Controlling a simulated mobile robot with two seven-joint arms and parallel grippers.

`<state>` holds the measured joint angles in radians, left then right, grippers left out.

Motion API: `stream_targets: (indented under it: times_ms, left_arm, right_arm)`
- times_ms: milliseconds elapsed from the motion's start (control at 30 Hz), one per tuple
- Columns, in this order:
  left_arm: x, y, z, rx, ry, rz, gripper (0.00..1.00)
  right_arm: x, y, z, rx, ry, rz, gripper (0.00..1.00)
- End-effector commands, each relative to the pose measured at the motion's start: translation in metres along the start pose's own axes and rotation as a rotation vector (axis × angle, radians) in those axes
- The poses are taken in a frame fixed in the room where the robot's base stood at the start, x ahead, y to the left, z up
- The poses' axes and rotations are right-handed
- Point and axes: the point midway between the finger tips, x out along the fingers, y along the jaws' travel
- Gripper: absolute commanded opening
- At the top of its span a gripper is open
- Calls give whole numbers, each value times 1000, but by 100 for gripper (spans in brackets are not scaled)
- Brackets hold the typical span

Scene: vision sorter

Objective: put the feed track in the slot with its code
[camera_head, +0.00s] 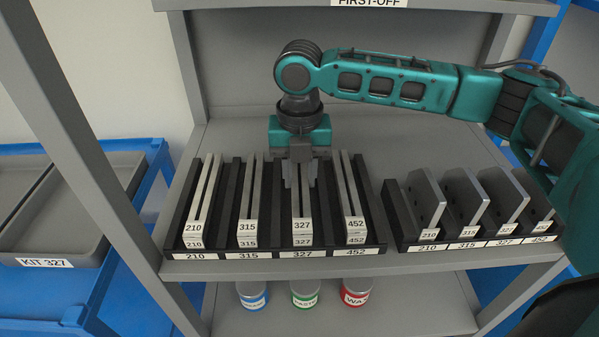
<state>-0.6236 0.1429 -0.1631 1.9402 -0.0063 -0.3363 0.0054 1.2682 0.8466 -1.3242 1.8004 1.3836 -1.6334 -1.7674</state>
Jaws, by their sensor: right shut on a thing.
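A black rack (374,249) on the shelf holds long light-grey feed tracks in slots marked 210, 315, 327 and 452. My right gripper (300,177) comes down from above over the 327 slot and is shut on the feed track labelled 327 (302,211), around its far half. That track lines up with the 327 slot, above a second 327 label. I cannot tell whether it rests fully down. The 210 track (201,212), 315 track (249,211) and 452 track (352,208) stand in their own slots. My left gripper is not in view.
To the right, a second black rack (400,235) holds several grey angled plates with the same codes. Labelled cans (305,294) stand on the shelf below. A grey shelf post (85,160) rises at left, beside a grey KIT 327 tray (75,250).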

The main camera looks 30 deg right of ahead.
Motion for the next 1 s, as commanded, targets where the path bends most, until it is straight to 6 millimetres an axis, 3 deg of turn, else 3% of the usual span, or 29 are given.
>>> stream_targets:
  times_ms: [300, 333, 433, 733, 867, 1000]
  left_arm:
    - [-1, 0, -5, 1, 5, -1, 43]
    - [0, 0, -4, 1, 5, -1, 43]
    - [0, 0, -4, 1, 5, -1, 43]
    - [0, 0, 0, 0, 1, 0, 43]
    - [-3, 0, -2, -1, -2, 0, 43]
    - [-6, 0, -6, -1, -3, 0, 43]
  right_arm:
    - [-1, 1, 0, 0, -2, 4, 0]
    - [1, 0, 0, 0, 0, 2, 33]
    - [1, 0, 0, 0, -1, 2, 42]
    - [-1, 0, 0, 0, -2, 2, 42]
    - [-19, 1, 0, 0, -1, 3, 42]
    - [-49, 1, 0, -1, -3, 5, 42]
